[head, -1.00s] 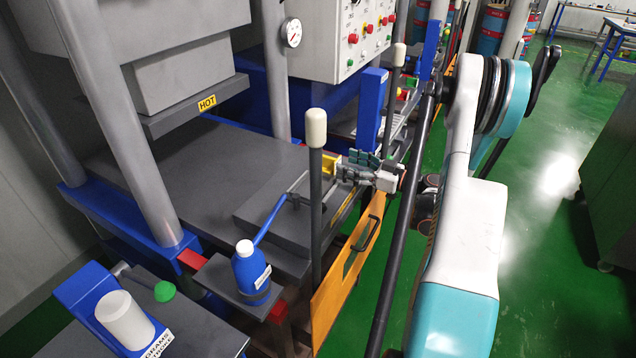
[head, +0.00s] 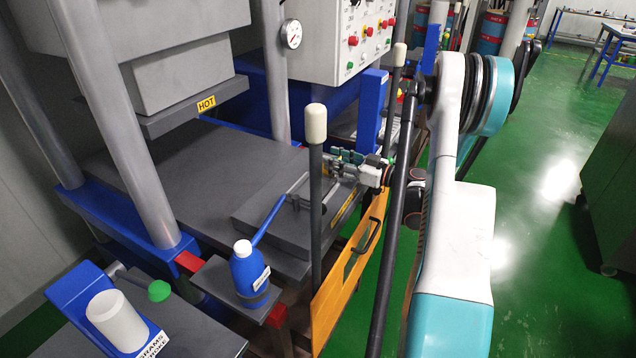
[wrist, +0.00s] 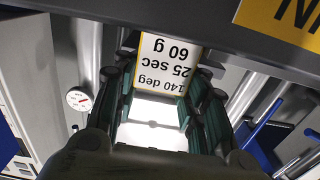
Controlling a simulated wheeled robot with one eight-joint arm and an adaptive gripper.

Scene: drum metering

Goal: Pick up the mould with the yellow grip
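In the wrist view, a white label (wrist: 172,58) with a yellow edge reads "140 deg, 25 sec, 60 g" upside down. It lies between the tips of my gripper (wrist: 168,82); whether it belongs to the mould's yellow grip I cannot tell. The dark green fingers stand well apart, one on each side of the label, with a bright white surface between them. I see no clear contact. In the head view, my gripper (head: 345,162) is over the right end of the grey press bed and hides most of what lies there.
The press has a HOT sign (head: 206,104) and a control box (head: 345,40). A grey post (head: 316,200) stands in front of my gripper. A blue bottle (head: 248,275) sits on a small shelf, left of the orange guard (head: 340,270).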

